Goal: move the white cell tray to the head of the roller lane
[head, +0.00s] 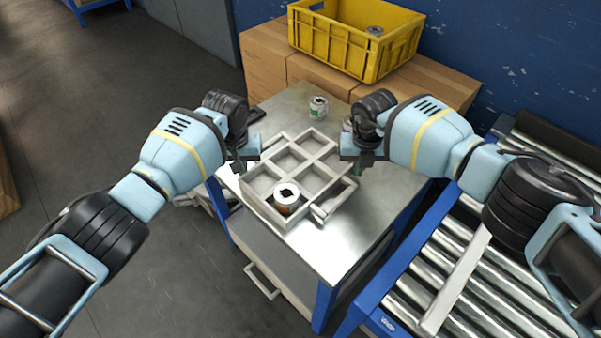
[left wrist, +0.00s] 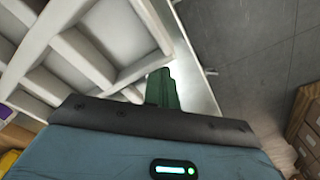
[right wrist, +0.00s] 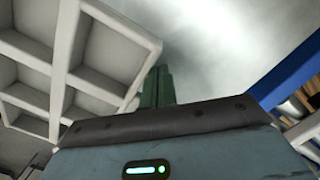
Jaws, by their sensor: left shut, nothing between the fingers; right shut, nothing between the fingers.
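The white cell tray (head: 302,166) lies on the metal top of a blue cart, with several square cells. A can with an orange-brown label (head: 286,197) stands in a cell near its front corner; the other visible cells look empty. My left gripper (head: 238,167) is shut and empty beside the tray's left edge. My right gripper (head: 365,160) is shut and empty beside its right edge. In the left wrist view the tray (left wrist: 85,48) is close to the green fingers; the right wrist view also shows it (right wrist: 80,50). Contact with the tray cannot be told.
The roller lane (head: 455,275) runs along the right, beside the cart (head: 333,262), with a pale bar (head: 457,282) across its rollers. A green-labelled can (head: 318,107) stands behind the tray. A yellow crate (head: 350,50) holding a can sits on cardboard boxes (head: 320,75) behind.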

